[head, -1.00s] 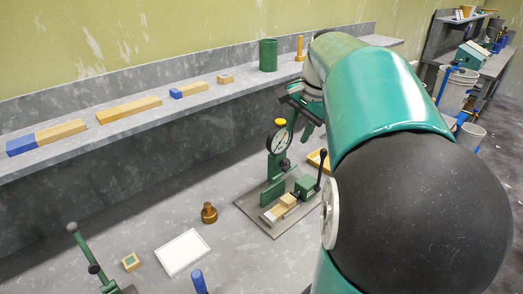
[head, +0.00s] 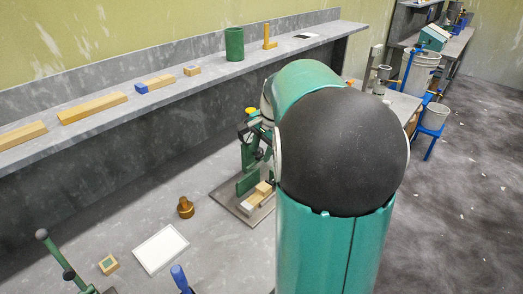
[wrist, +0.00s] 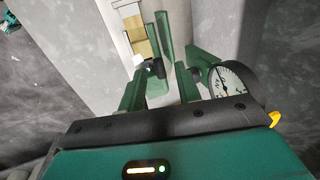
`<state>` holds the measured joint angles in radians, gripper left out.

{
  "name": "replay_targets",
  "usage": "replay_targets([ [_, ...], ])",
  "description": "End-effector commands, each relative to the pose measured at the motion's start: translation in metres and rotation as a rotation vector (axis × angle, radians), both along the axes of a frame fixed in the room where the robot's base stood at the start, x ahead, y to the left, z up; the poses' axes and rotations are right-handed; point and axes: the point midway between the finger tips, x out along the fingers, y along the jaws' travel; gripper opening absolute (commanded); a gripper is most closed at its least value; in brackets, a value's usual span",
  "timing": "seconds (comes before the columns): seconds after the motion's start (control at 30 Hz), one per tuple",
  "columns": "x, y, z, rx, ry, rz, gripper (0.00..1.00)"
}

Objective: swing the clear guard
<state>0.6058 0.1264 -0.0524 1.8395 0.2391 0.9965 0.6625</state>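I cannot make out the clear guard in either view. The green press (head: 246,183) with a dial gauge stands on a grey plate on the lower bench, partly hidden by my arm in the head view. Its dial (wrist: 228,82) shows at the right of the wrist view, and a yellow knob (head: 250,110) tops it. Wooden pieces (head: 263,189) lie at its base; a wooden block also shows in the wrist view (wrist: 139,38). My gripper (wrist: 160,72) looks open, its green fingers apart beside the dial, with no held object visible. My arm mostly hides it in the head view.
A brass weight (head: 186,208), a white sheet (head: 160,248), a small block (head: 108,264), a blue handle (head: 180,278) and a green lever (head: 55,253) are on the bench left of the press. The shelf (head: 110,118) behind holds wooden blocks and a green cup (head: 234,44).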

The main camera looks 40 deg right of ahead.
Motion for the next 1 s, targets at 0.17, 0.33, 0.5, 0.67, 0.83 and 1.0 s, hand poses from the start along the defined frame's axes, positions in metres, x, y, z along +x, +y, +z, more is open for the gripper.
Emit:
replay_targets([
  [0.17,0.001,0.001,-0.005,0.0,0.0,0.001,0.33],
  [0.33,0.001,0.001,-0.005,0.0,0.0,0.001,0.33],
  [0.5,0.001,0.001,-0.005,0.0,0.0,0.001,0.0],
  [0.67,0.001,0.001,-0.005,0.0,0.0,0.001,0.0],
  [0.83,0.006,0.001,-0.003,-0.004,0.023,0.006,0.0],
  [1.0,0.023,0.004,0.001,-0.017,0.126,0.01,0.0],
])
